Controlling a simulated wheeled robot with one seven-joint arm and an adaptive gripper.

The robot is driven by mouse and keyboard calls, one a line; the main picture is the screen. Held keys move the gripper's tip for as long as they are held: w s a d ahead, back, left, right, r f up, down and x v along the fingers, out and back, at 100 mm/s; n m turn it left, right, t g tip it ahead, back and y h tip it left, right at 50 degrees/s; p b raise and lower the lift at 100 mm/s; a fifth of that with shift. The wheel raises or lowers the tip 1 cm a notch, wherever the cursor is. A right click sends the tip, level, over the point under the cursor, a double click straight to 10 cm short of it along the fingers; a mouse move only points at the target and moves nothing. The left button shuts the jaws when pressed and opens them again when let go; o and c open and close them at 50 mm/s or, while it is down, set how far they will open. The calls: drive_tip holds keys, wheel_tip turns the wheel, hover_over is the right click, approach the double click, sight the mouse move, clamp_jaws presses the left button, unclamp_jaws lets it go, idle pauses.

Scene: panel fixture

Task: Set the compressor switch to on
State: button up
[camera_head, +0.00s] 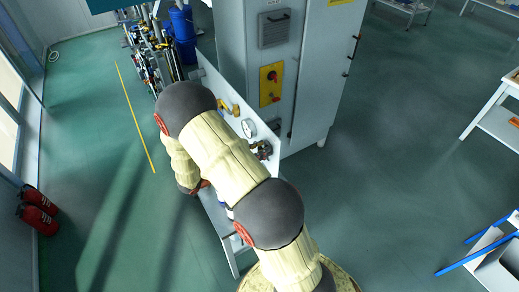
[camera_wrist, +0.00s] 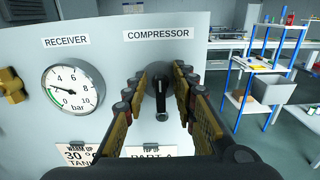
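The compressor switch (camera_wrist: 161,103) is a dark rotary knob with a lever hanging straight down, on the white panel (camera_wrist: 110,60) below the label COMPRESSOR (camera_wrist: 158,34) in the wrist view. My gripper (camera_wrist: 162,82) is open in front of it, one finger on each side of the knob. Gaps show between the lever and the fingers; whether the tips touch the knob I cannot tell.
Left of the switch are a round RECEIVER gauge (camera_wrist: 70,88) and a brass fitting (camera_wrist: 12,85). The gauge also shows in the head view (camera_head: 248,127). A tall grey cabinet (camera_head: 325,65) stands behind the panel.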

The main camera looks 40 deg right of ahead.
drive_tip(key=shift+c, duration=0.6)
clamp_jaws()
